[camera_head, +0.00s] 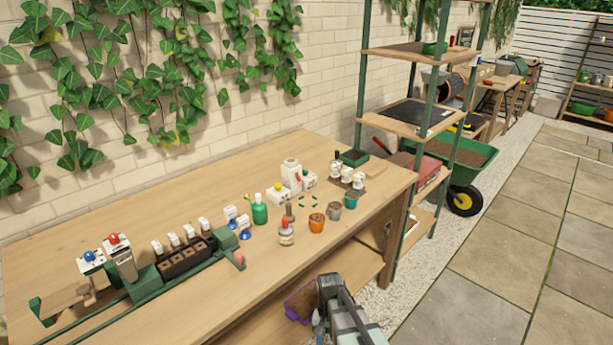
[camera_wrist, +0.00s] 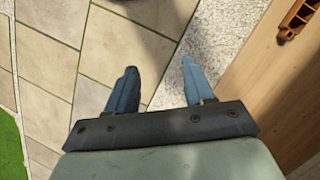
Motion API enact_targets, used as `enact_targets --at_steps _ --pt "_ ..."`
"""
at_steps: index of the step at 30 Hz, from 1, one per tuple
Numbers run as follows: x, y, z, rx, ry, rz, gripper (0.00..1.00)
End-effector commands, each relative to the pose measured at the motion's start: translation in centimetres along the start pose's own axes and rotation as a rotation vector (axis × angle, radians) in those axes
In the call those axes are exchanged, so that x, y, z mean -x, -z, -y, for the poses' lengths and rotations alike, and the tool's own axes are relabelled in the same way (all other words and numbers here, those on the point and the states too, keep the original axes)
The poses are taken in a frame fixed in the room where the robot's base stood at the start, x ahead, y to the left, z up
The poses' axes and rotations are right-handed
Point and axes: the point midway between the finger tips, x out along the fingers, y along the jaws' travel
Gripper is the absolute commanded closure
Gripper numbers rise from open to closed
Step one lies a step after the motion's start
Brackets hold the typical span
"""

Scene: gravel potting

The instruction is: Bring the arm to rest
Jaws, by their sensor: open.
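My gripper (camera_wrist: 158,72) is open and empty in the wrist view. Its two blue-grey fingers stand apart above stone paving and pale gravel. In the head view my gripper and wrist (camera_head: 338,308) show at the bottom centre, in front of the workbench (camera_head: 215,310) and clear of the things on its top. The fingertips cannot be made out clearly there.
Small pots, including an orange one (camera_head: 317,222), bottles and a green rail stand on the bench top. A purple-edged container (camera_head: 300,304) is close beside my gripper. A shelf rack (camera_head: 407,123) and green wheelbarrow (camera_head: 466,165) stand beyond. Paving (camera_head: 490,260) to the right is clear.

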Motion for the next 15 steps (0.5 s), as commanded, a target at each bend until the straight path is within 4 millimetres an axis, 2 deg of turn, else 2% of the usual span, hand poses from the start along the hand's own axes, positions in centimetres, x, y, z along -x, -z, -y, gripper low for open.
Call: enact_targets --at_steps 1,3,15 --pt "-1.7 -0.6 -0.8 0.004 -0.004 0.016 0.47" --pt "-3.6 -1.1 -1.7 0.016 -0.006 0.029 0.47" --pt "-14.1 -5.7 -6.5 0.080 -0.014 0.115 0.47"
